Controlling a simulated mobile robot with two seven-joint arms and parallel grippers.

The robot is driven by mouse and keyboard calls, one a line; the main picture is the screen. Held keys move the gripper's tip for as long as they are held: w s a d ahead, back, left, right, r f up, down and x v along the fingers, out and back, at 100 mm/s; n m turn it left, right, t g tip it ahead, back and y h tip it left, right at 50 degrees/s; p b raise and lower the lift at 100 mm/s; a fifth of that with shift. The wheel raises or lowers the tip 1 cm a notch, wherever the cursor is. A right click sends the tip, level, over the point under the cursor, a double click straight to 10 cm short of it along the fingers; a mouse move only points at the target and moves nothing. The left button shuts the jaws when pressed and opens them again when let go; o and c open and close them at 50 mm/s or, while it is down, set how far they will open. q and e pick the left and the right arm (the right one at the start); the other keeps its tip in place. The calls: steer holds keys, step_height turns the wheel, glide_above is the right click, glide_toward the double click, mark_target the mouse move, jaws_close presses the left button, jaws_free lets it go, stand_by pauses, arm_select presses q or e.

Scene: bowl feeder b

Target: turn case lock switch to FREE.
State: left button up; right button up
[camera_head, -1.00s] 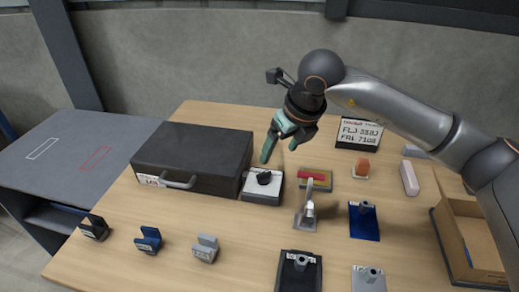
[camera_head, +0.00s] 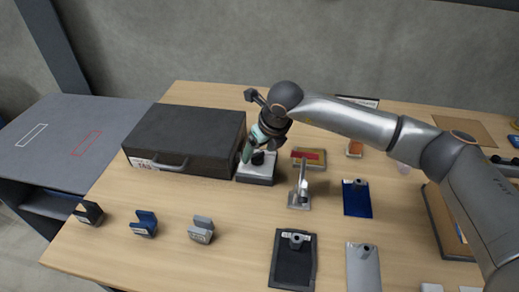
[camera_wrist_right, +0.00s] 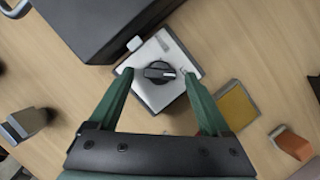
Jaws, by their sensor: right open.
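The case lock switch is a black rotary knob (camera_wrist_right: 159,72) on a light grey box (camera_head: 254,177), just right of the black case (camera_head: 190,140). In the right wrist view the knob's pointer bar lies roughly crosswise in the picture. The box's plate (camera_wrist_right: 160,92) carries a small label above the knob, too small to read. My right gripper (camera_head: 254,152) is open and empty above the box. In the right wrist view its two green fingers (camera_wrist_right: 162,74) stand on either side of the knob, apart from it. My left gripper is not in view.
The case stands close beside the box on the left. A small stand with an upright lever (camera_head: 301,190) and a yellow-red block (camera_head: 309,158) stand to the right. Blue, grey and black holders (camera_head: 145,223) line the front. The wood between is bare.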

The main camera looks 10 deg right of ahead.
steer(key=shift+f, duration=0.1)
jaws_close()
stand_by(0.7)
